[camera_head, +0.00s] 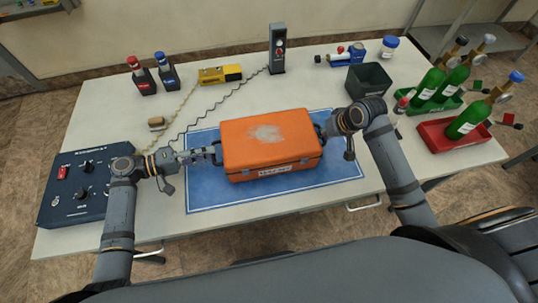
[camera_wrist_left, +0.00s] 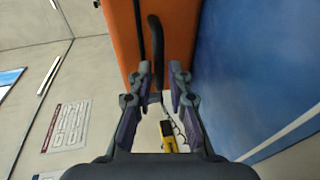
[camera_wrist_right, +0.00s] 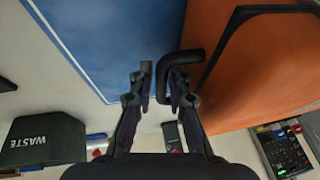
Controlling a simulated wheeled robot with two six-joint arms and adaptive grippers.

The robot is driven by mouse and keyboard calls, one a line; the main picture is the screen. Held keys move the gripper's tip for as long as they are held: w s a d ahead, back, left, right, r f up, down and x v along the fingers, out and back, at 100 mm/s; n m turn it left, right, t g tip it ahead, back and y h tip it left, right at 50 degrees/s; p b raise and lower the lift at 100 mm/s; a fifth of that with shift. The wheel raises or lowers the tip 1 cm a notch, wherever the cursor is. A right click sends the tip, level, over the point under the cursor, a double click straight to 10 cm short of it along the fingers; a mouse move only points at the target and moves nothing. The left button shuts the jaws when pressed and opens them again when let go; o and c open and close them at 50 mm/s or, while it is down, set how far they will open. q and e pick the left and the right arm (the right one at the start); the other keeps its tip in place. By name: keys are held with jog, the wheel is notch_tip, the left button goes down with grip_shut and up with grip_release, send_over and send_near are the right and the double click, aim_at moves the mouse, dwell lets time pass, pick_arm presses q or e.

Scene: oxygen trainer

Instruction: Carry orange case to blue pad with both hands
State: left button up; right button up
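The orange case (camera_head: 270,143) is closed and is over the blue pad (camera_head: 345,172), within its outline as far as I see. I cannot tell whether its underside touches the pad.
A dark blue control box (camera_head: 85,187) stands at the table's left. Behind are two small bottles (camera_head: 155,75), a yellow device (camera_head: 220,74) and a grey meter (camera_head: 277,50). The waste bin (camera_head: 368,80), a green tray (camera_head: 435,103) and a red tray (camera_head: 455,135) with green cylinders are at right.

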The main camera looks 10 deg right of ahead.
pick_arm(q)
jog(key=o, duration=1)
jog(key=shift+d+r, duration=0.1)
jog(key=shift+r, duration=0.1)
